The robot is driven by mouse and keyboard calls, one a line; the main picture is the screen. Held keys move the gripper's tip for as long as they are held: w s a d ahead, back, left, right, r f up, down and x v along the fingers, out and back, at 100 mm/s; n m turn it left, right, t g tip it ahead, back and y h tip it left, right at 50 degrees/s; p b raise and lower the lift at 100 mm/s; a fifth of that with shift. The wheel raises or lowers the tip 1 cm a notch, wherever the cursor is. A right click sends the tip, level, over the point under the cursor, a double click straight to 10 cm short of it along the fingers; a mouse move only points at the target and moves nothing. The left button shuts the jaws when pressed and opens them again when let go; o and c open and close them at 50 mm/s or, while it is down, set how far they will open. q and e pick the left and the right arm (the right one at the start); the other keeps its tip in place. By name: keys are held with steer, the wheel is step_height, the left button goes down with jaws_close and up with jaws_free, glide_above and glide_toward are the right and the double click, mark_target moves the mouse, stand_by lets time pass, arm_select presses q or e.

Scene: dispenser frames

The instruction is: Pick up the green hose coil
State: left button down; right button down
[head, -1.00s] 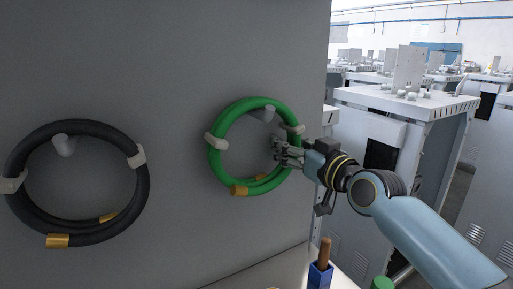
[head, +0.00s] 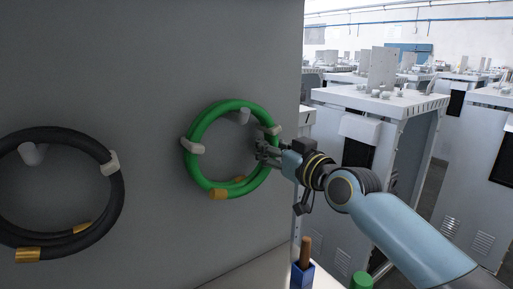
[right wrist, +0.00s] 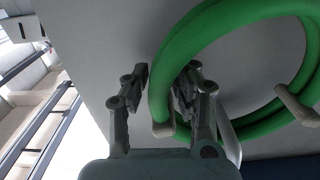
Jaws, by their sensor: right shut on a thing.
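The green hose coil (head: 200,122) is a ring with pale straps and brass-coloured ends, upright against the grey panel in the head view. A grey peg (head: 243,117) shows inside its top; I cannot tell whether the coil rests on it. My right gripper (head: 263,153) is at the coil's right side. In the right wrist view its two fingers (right wrist: 160,88) stand on either side of the green hose (right wrist: 166,72), just by a pale strap, and are shut on it. My left gripper is not in view.
A black hose coil (head: 112,200) hangs around another peg (head: 33,153) at the left. Below stand a blue holder (head: 301,276) with a brown handle (head: 306,250) and a green cylinder (head: 361,281). White cabinets (head: 370,100) stand at the right behind my arm.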

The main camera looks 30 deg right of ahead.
mark_target(279, 129)
steer(key=shift+r, duration=0.65)
steer(key=r, duration=0.2)
steer(key=r+p, duration=0.1)
steer(key=shift+s+d+r, duration=0.15)
steer(key=shift+s, duration=0.1)
steer(key=s+d+r+p, duration=0.4)
steer(key=s+d+r, duration=0.2)
steer(key=s+d, duration=0.1)
steer(key=shift+s+r, duration=0.2)
steer(key=shift+s, duration=0.55)
steer(key=shift+a+f, duration=0.1)
